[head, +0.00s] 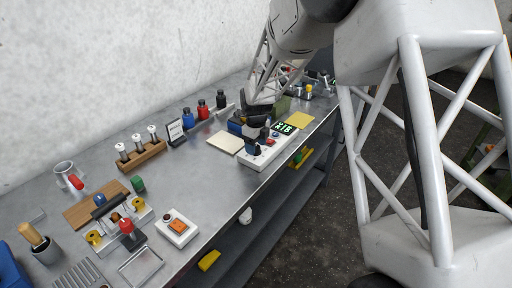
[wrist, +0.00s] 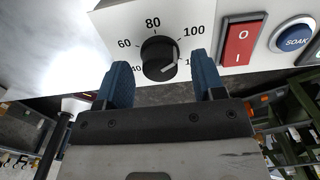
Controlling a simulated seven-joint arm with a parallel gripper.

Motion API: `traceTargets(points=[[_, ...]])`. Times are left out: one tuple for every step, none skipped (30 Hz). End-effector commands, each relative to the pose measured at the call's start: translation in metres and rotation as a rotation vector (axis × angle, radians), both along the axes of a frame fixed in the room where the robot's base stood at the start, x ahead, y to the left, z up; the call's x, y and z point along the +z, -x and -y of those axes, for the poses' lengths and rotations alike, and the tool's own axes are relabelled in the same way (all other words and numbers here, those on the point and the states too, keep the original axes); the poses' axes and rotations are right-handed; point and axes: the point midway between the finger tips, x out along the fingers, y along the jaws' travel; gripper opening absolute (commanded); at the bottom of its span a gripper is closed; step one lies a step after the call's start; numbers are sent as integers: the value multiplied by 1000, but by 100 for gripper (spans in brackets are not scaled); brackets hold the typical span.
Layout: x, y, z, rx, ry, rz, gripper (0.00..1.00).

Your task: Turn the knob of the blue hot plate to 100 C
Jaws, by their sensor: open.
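The black round knob (wrist: 158,58) sits on a white front panel (wrist: 105,20) in the wrist view. Printed marks 40, 60, 80 and 100 surround it, and a further mark starting with 1 is partly hidden by a finger. The knob's pale pointer line points to the right, below the 100 mark. My gripper (wrist: 163,82) is open, with one blue finger on each side of the knob; I cannot tell whether they touch it. In the head view my gripper is over the white-fronted unit (head: 262,160) with a green digital display (head: 284,128).
A red rocker switch (wrist: 240,42) and a blue SOAK button (wrist: 293,39) are right of the knob. A pale pad (head: 226,143) and a yellow pad (head: 300,120) flank the unit. Bottles, a vial rack (head: 140,155) and a white box with an orange button (head: 177,227) stand to the left.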

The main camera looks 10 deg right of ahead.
Motion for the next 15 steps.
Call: traceTargets(points=[[6,0,0,0,0,1,63],[9,0,0,0,0,1,63],[14,0,0,0,0,3,63],[18,0,0,0,0,3,63],[22,0,0,0,0,3,63],[27,0,0,0,0,3,63],[32,-1,0,0,0,3,63],[36,-1,0,0,0,4,63],[41,-1,0,0,0,4,63],[44,-1,0,0,-1,4,63],[48,0,0,0,0,3,63],[51,0,0,0,0,3,63],[54,0,0,0,0,3,63],[56,0,0,0,0,3,63],[59,0,0,0,-1,2,63]])
